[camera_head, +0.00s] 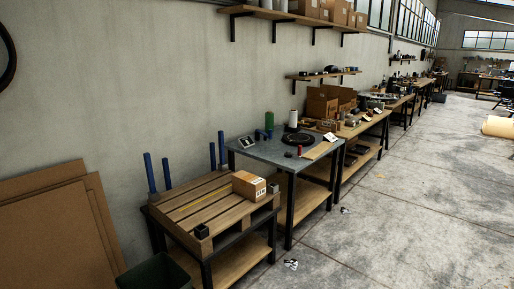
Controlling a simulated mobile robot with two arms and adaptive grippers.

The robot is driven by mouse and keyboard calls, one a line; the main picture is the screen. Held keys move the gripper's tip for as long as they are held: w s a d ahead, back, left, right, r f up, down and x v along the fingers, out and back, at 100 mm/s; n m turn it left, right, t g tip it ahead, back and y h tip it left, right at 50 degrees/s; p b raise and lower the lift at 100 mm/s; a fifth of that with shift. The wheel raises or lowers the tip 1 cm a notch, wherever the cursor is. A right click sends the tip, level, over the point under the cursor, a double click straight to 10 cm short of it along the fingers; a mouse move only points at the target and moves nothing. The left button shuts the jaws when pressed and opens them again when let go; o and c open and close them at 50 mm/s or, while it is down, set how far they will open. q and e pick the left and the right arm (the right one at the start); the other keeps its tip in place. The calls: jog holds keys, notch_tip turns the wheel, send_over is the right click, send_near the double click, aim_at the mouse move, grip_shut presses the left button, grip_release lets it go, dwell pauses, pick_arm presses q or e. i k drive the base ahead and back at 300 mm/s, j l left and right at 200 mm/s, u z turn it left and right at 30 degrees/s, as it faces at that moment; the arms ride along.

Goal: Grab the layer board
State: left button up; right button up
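Large flat brown boards lean against the wall at the lower left; they look like cardboard layer boards. The front board (48,240) covers most of the back board (103,222), whose top and right edge show. Their lower ends are cut off by the picture edge. Neither of my grippers is in view, and nothing shows touching the boards.
A wooden pallet (190,205) with a cardboard box (249,186) lies on a low table with blue corner posts (150,172). A dark bin (155,272) stands in front. A grey-topped table (262,150) and workbenches line the wall. Concrete floor (420,200) is open at right.

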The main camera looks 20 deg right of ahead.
aim_at(314, 153)
jog(key=z, duration=1.25)
jog(key=i+l, duration=0.1)
jog(key=l, duration=0.3)
jog(key=i+l+z, duration=0.15)
jog(key=l, duration=0.25)
jog(key=i+l+z, duration=0.2)
jog(key=i+l, duration=0.2)
jog(key=i+l+z, duration=0.2)
jog(key=i, duration=0.35)
jog(key=i+l+z, duration=0.15)
jog(key=i+l, duration=0.15)
jog(key=i, duration=0.2)
jog(key=i+j+u, duration=0.1)
jog(key=i+u, duration=0.35)
jog(key=i+l+u, duration=0.1)
jog(key=i+u, duration=0.35)
jog(key=i+l+u, duration=0.25)
jog(key=i+u, duration=0.25)
